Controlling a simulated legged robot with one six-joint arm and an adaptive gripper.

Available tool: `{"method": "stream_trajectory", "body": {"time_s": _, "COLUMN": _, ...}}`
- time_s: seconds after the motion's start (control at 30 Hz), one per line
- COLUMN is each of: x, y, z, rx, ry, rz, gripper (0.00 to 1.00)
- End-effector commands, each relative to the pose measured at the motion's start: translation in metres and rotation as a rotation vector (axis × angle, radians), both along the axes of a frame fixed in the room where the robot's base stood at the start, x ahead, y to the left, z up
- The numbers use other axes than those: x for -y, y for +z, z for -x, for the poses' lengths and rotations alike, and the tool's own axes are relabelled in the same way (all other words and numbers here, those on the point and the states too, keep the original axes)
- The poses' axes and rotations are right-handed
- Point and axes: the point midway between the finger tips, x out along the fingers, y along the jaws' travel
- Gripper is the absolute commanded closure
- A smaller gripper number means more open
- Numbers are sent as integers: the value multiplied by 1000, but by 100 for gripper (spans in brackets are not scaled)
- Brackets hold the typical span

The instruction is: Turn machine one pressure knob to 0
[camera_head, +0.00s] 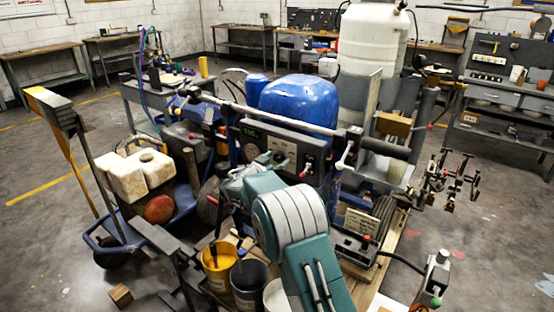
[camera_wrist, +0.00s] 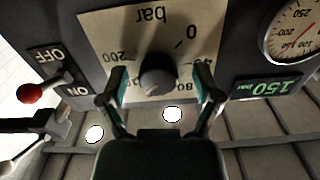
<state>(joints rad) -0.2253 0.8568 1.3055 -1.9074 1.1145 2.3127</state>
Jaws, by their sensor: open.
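The pressure knob (camera_wrist: 158,81) is a dark round knob on a cream dial plate (camera_wrist: 108,32) marked "bar", with 0 and 200 among its numbers. The wrist view shows the plate upside down. My gripper (camera_wrist: 161,88) is open, with one finger on each side of the knob and visible gaps between. I cannot make out the knob's pointer. A green display (camera_wrist: 265,88) reads 150 bar. In the head view the grey control panel (camera_head: 257,148) is beyond my arm, and my gripper is mostly hidden there.
A red-tipped lever (camera_wrist: 30,93) by ON/OFF labels and a round gauge (camera_wrist: 293,32) flank the dial. The blue tank (camera_head: 300,100) sits behind the panel. Yellow (camera_head: 219,268) and dark (camera_head: 249,280) buckets stand below my arm. Open floor lies at the left.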

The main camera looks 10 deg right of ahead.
Motion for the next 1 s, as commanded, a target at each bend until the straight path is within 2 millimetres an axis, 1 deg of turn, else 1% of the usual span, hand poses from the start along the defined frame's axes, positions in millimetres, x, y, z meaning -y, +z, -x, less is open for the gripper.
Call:
{"method": "stream_trajectory", "body": {"time_s": 0.23, "x": 1, "y": 0, "z": -1, "rx": 0, "ry": 0, "rz": 0, "gripper": 18}}
{"method": "stream_trajectory", "body": {"time_s": 0.27, "x": 1, "y": 0, "z": -1, "rx": 0, "ry": 0, "rz": 0, "gripper": 27}}
{"method": "stream_trajectory", "body": {"time_s": 0.3, "x": 1, "y": 0, "z": -1, "rx": 0, "ry": 0, "rz": 0, "gripper": 45}}
{"method": "stream_trajectory", "body": {"time_s": 0.37, "x": 1, "y": 0, "z": -1, "rx": 0, "ry": 0, "rz": 0, "gripper": 71}}
{"method": "stream_trajectory", "body": {"time_s": 0.4, "x": 1, "y": 0, "z": -1, "rx": 0, "ry": 0, "rz": 0, "gripper": 89}}
{"method": "stream_trajectory", "body": {"time_s": 0.43, "x": 1, "y": 0, "z": -1, "rx": 0, "ry": 0, "rz": 0, "gripper": 100}}
{"method": "stream_trajectory", "body": {"time_s": 0.77, "x": 0, "y": 0, "z": -2, "rx": -9, "ry": 3, "rz": 9, "gripper": 100}}
{"method": "stream_trajectory", "body": {"time_s": 1.0, "x": 0, "y": 0, "z": -3, "rx": -77, "ry": 4, "rz": 77, "gripper": 100}}
